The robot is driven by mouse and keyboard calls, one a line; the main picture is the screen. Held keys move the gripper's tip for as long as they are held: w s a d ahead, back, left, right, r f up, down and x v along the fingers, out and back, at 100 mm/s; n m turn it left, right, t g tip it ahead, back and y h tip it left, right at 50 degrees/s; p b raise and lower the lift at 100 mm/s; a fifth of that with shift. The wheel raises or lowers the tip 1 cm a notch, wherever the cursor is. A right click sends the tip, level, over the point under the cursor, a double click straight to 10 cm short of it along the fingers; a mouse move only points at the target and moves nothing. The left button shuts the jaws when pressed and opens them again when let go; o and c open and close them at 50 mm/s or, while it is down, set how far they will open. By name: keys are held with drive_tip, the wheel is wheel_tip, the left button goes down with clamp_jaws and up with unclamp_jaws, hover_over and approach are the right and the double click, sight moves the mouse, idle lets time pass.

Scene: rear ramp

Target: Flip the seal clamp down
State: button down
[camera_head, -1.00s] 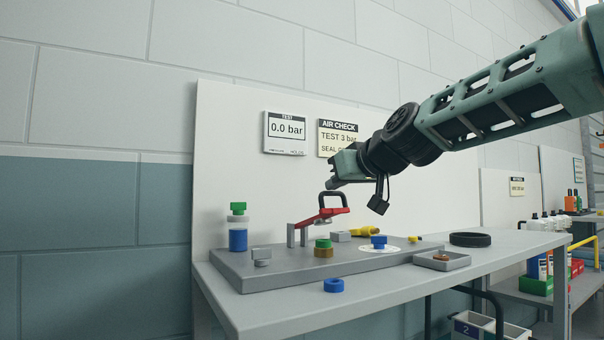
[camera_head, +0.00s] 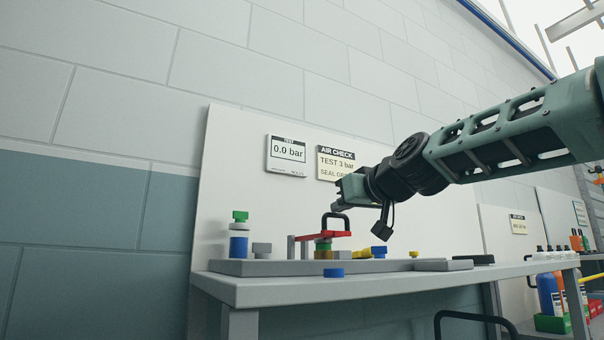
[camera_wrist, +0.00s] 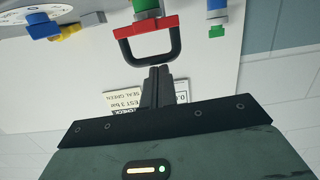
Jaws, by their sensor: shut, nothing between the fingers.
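The seal clamp has a red arm (camera_head: 318,236) with a black loop handle (camera_head: 336,216). The arm lies nearly level over the green-topped brass fitting (camera_head: 322,253); I cannot tell if it presses on it. In the wrist view the red arm (camera_wrist: 170,24) crosses the top, its black handle (camera_wrist: 124,50) toward my fingers, with a green part (camera_wrist: 146,5) behind it. My gripper (camera_head: 337,205) is just above the handle in the head view. In the wrist view my gripper (camera_wrist: 157,72) is shut and empty, its tips close to the loop; contact is unclear.
The gauge panel (camera_head: 287,154) reads 0.0 bar. Space above the bench's left is free.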

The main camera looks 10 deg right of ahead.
drive_tip(key=shift+f+b, duration=0.4)
drive_tip(key=shift+f, duration=0.1)
idle(0.4)
drive_tip(key=b+v, duration=1.1)
drive_tip(key=v, duration=0.6)
drive_tip(key=shift+s+r, duration=0.35)
drive_tip(key=shift+w+f, duration=0.1)
